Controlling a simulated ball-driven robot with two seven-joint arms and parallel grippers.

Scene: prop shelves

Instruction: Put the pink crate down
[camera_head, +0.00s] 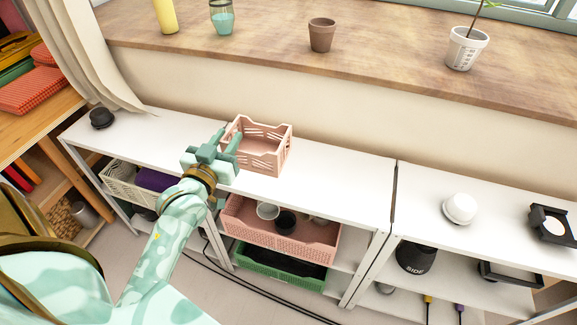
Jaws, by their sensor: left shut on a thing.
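The pink crate (266,160) is a small open slatted box at the white shelf top, left of the middle of the head view. It looks empty and upright. My left gripper (228,140) is shut on its left wall, with the fingers at the rim. The crate's base appears at or just above the white top; I cannot tell if it touches. My right gripper is not in view.
The white shelf top (340,178) right of the crate is clear. A black round object (102,118) stands at its left end. A larger pink crate (283,235) with cups sits on the shelf below. A white dome (460,208) stands farther right.

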